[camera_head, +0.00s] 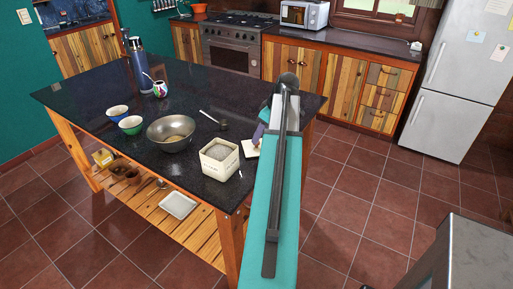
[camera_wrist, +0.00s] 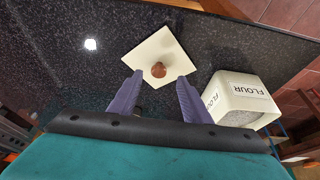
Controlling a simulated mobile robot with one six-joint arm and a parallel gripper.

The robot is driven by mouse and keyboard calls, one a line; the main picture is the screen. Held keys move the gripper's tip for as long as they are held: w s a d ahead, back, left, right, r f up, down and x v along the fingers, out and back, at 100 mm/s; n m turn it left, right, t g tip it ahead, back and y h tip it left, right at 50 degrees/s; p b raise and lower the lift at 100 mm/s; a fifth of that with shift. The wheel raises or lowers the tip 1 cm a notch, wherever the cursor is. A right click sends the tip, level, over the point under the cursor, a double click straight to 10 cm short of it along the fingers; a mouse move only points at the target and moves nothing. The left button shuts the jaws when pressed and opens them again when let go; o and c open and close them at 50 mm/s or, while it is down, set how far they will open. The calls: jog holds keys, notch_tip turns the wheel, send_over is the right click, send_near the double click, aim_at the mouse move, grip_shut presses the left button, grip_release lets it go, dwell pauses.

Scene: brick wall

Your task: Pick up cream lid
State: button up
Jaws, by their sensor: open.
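The cream lid (camera_wrist: 150,47) is a flat square with a round brown knob (camera_wrist: 159,70) at its middle, and it lies on the dark counter top. In the head view the lid (camera_head: 251,149) shows in part beside my arm. My gripper (camera_wrist: 160,82) is open, with its two purple fingers pointing at the lid and the knob between the lines of their tips. Nothing is held. Whether the fingertips touch the lid I cannot tell. In the head view my arm hides most of the gripper (camera_head: 259,132).
A cream flour box (camera_wrist: 240,92), open at the top, stands close to the lid; it also shows in the head view (camera_head: 219,165). A metal bowl (camera_head: 171,131), small bowls (camera_head: 131,124) and a blue flask (camera_head: 139,62) stand farther left on the island (camera_head: 85,92).

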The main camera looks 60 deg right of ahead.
jog(key=shift+p+x, duration=0.75)
jog(key=shift+x, duration=1.25)
jog(key=shift+d, duration=0.1)
grip_shut()
jog(key=shift+r, duration=0.15)
jog(key=shift+w+r+b, duration=0.1)
jog(key=shift+r+b, duration=0.75)
jog(key=shift+r, duration=0.6)
jog(key=s+d+r+b, duration=0.1)
jog(key=s+b, duration=0.3)
jog(key=s, duration=1.2)
jog(key=shift+r, duration=0.4)
jog(key=shift+d, duration=0.1)
